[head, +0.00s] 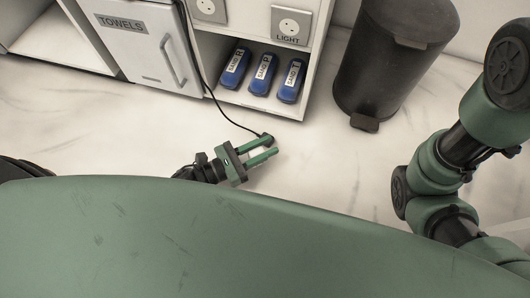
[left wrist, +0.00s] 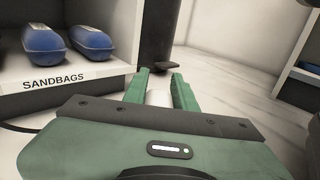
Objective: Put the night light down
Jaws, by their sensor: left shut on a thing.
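My left gripper (head: 271,147) is low over the pale floor, in front of the white cabinet. Its green fingers are shut on a small white thing, apparently the night light (head: 257,153). The light's white body also shows between the fingers in the left wrist view (left wrist: 158,98); the gripper hides most of it. A black cord (head: 216,98) hangs down past the cabinet and ends in a dark piece at the fingertips. I cannot tell whether the light touches the floor. My right arm is at the right; its gripper is out of view.
Blue sandbags (head: 263,74) lie on the cabinet's low shelf. A socket labelled LIGHT (head: 291,25) is above them. A black pedal bin (head: 390,65) stands right of the cabinet. A TOWELS door (head: 150,45) is at the left. Floor (head: 325,160) right of the gripper is clear.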

